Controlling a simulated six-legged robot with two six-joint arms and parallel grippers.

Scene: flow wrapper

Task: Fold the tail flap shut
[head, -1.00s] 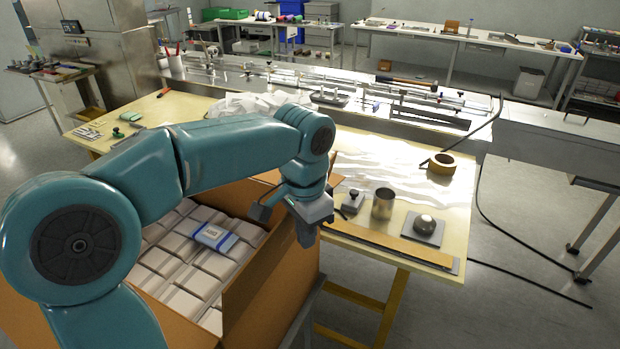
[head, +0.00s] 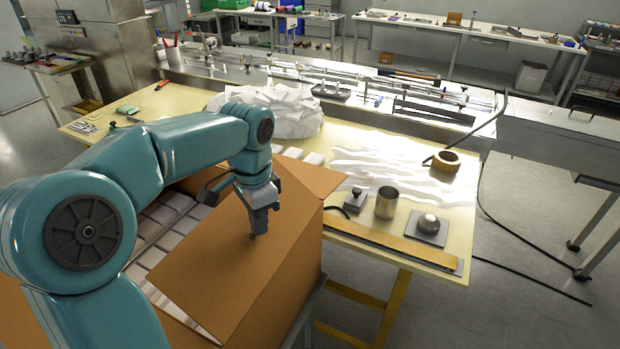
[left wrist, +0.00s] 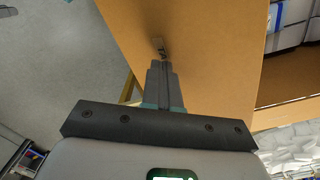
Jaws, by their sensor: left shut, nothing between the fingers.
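An open cardboard box (head: 290,280) holds rows of white packs (head: 155,225). Its large brown flap (head: 215,270) on the right side leans inward over the packs, tilted and not flat. My left gripper (head: 253,237) is shut and empty, its tips down at the flap's outer face; they look to be touching it. In the left wrist view the shut fingers (left wrist: 158,45) point at the brown cardboard (left wrist: 215,65), with white packs (left wrist: 292,22) past its edge. The flap hides many packs. My right gripper is not in view.
Open floor lies to the right.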

